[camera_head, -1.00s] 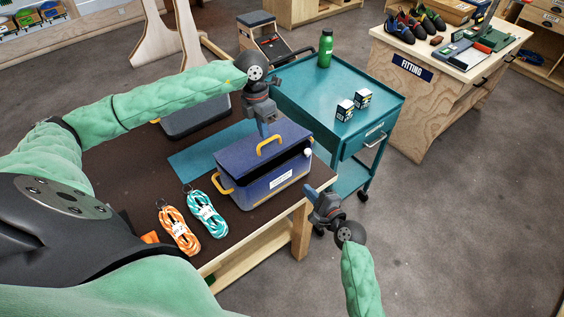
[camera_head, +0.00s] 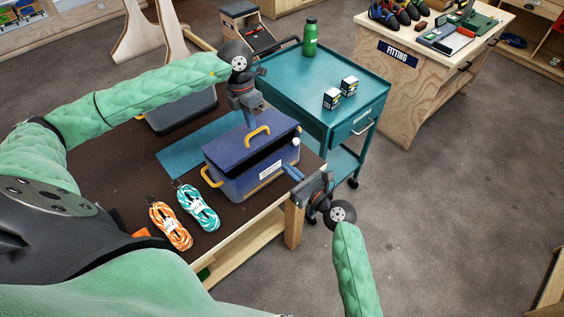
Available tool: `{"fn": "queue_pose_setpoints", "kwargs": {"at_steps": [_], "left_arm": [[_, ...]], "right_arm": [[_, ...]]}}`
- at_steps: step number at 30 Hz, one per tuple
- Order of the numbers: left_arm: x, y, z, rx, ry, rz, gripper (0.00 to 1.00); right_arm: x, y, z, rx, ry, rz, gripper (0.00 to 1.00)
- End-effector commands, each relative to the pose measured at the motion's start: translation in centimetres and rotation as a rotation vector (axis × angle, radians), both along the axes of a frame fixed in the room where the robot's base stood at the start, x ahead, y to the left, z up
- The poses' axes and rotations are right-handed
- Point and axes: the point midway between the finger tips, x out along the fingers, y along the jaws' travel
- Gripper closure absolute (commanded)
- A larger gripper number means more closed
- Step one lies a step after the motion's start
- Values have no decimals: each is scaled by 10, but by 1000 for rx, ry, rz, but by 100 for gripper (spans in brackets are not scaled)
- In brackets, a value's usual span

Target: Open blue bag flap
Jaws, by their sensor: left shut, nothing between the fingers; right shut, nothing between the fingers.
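The blue bag (camera_head: 243,186) stands on the dark table, with yellow handles and a white label on its front. Its flap (camera_head: 232,148) lies over the top, with a dark gap under its front edge at the right. A yellow loop (camera_head: 257,134) sits on the flap. My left gripper (camera_head: 250,122) is shut and points down just above the flap beside the loop; whether it touches is unclear. My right gripper (camera_head: 287,168) is shut and empty at the bag's right front corner, close to the white knob (camera_head: 296,141).
An orange rope (camera_head: 170,226) and a teal rope (camera_head: 198,207) lie left of the bag. A grey bin (camera_head: 181,112) stands behind. A teal cart (camera_head: 300,78) with a green bottle (camera_head: 310,38) and two small boxes (camera_head: 340,92) stands close on the right. Floor on the right is clear.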

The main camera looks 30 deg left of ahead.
Motion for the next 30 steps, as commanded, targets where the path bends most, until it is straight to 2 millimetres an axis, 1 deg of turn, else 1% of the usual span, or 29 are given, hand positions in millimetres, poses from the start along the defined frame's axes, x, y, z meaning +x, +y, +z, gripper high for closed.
{"fn": "queue_pose_setpoints", "kwargs": {"at_steps": [9,15,21,30], "left_arm": [[0,0,0,0,0,0,100],[0,0,0,0,0,0,100],[0,0,0,0,0,0,100],[0,0,0,0,0,0,100]], "right_arm": [[19,47,1,0,-3,1,100],[29,72,1,0,-2,1,100],[34,83,1,-2,-4,1,100],[34,84,1,-2,-4,0,100]]}}
